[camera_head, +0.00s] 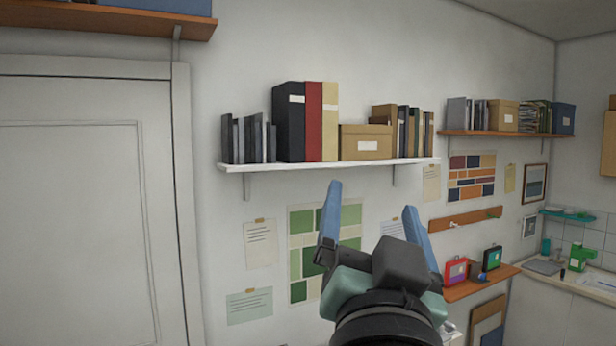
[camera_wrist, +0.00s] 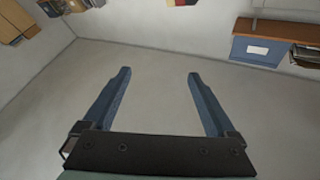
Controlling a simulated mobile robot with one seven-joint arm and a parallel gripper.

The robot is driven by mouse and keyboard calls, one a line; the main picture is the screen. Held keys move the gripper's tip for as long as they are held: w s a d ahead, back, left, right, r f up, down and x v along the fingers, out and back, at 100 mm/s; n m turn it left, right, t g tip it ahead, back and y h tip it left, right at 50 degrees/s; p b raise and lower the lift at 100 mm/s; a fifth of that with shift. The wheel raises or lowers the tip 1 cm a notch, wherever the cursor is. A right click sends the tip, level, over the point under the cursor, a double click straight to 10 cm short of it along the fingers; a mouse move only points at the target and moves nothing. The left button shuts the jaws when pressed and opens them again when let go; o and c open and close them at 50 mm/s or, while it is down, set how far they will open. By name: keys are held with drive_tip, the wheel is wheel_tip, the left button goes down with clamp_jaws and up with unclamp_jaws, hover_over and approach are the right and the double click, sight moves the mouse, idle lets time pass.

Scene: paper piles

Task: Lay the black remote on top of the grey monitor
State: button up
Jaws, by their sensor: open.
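My gripper (camera_head: 371,202) is raised in front of the wall in the head view, with its two blue fingers apart and nothing between them. The wrist view also shows the fingers (camera_wrist: 158,75) spread and empty, against a bare pale surface. I cannot make out the black remote or the grey monitor for certain in either view. A flat grey item (camera_head: 541,266) lies on the counter at the far right, too small to identify. A small dark item (camera_head: 563,274) beside it is also too small to tell.
A white shelf (camera_head: 330,164) with binders and a brown box spans the wall behind my gripper. A lower brown shelf (camera_head: 482,282) holds red and black cases. The counter (camera_head: 570,280) at far right carries a green object (camera_head: 582,258). A door (camera_head: 80,200) fills the left.

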drive_tip(key=s+a+r+n+t+y, duration=0.4)
drive_tip(key=s+a+r, duration=0.4)
drive_tip(key=s, duration=0.3)
drive_tip(key=shift+s+r+n+t, duration=0.25)
drive_tip(key=shift+n+t, duration=0.45)
drive_tip(key=shift+n, duration=0.4)
wheel_tip(320, 180, down, 18)
drive_tip(key=b, duration=1.7)
drive_tip(key=shift+b, duration=0.4)
drive_tip(key=shift+w, duration=0.1)
